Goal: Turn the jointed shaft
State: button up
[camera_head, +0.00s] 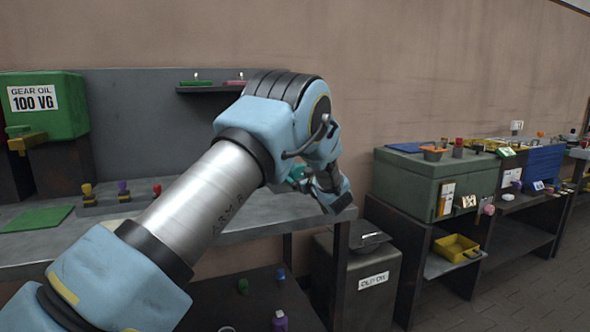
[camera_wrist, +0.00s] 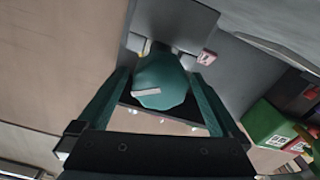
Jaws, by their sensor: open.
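A rounded teal part (camera_wrist: 162,82) with a pale mark on it lies between the fingers of my gripper (camera_wrist: 160,74) in the wrist view. It may be the end of the jointed shaft, but I cannot tell. Both fingers are apart, one on each side of it, and I cannot tell whether either touches it. Behind it is a grey block or bracket. In the head view my gripper (camera_head: 332,190) is over the right end of the grey bench, with a small teal part (camera_head: 298,172) beside it. My arm hides much of the bench there.
The grey bench (camera_head: 250,210) carries several coloured knobs on the left. A green gear oil container (camera_head: 45,110) stands at the far left. A green-grey cabinet (camera_head: 430,180) and a yellow tray (camera_head: 457,248) are to the right.

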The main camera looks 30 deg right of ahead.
jog(key=shift+w+d, duration=0.2)
jog(key=shift+w, duration=1.4)
jog(key=c, duration=1.3)
